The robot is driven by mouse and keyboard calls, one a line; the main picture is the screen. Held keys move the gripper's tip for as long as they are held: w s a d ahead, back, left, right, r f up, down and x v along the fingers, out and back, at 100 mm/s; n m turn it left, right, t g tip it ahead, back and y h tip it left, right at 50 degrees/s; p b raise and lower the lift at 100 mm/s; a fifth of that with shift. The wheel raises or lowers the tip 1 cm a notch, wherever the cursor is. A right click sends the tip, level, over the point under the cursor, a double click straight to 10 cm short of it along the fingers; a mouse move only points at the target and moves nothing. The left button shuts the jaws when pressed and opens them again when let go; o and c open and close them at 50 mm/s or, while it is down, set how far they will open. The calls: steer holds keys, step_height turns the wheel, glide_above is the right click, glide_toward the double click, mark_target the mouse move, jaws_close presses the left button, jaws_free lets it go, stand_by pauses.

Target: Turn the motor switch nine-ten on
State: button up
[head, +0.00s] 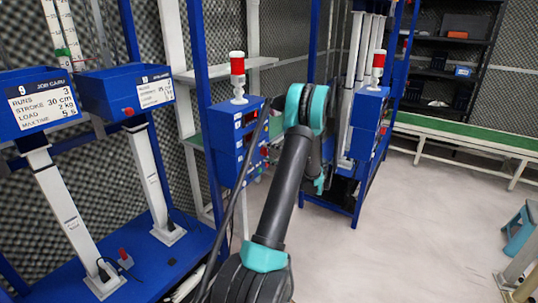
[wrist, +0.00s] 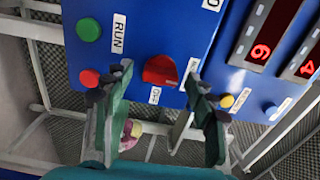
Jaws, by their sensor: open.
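In the wrist view a red switch knob (wrist: 160,70) sits on a blue control panel (wrist: 180,25), with an OFF label beside its lower left edge. I take it for the motor switch; no nine-ten label is readable on it. My gripper (wrist: 158,90) is open and empty, its two fingers on either side of the knob. I cannot tell whether they touch the panel. In the head view the blue control box (head: 226,143) with a red lamp on top stands left of my arm, which hides part of it. My gripper is not clearly seen there.
A green button (wrist: 89,29) marked RUN and a red button (wrist: 89,78) sit left of the knob. Yellow (wrist: 227,100) and blue (wrist: 270,109) buttons and red digit displays (wrist: 266,35) lie right. A second control box (head: 368,120) stands farther right.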

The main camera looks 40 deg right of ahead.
steer(key=v, duration=1.1)
steer(key=shift+s, duration=0.4)
steer(key=shift+d, duration=0.15)
